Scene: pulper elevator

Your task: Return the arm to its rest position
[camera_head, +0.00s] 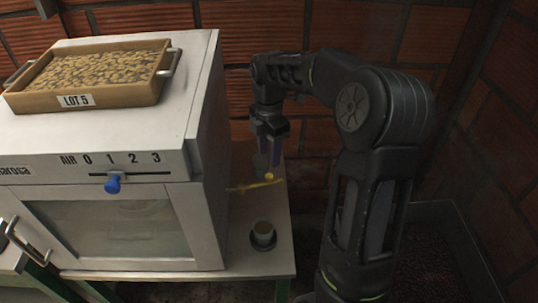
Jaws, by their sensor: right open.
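My right arm rises from the bottom right, bends at a high elbow and reaches left behind the white machine's right side. My right gripper (268,160) hangs fingers down above the side table, beside the machine. It is open and I see nothing held in it. A yellow lever-like piece (256,185) with a small round end shows just below the fingertips. I cannot tell whether they touch it. My left gripper is not in view.
The white machine (208,128) has a blue slider knob (113,184) and a LOT 5 tray (95,84) of beans on top. A small cup (263,231) stands on the side table (277,258). Brick walls (489,130) close the back and right.

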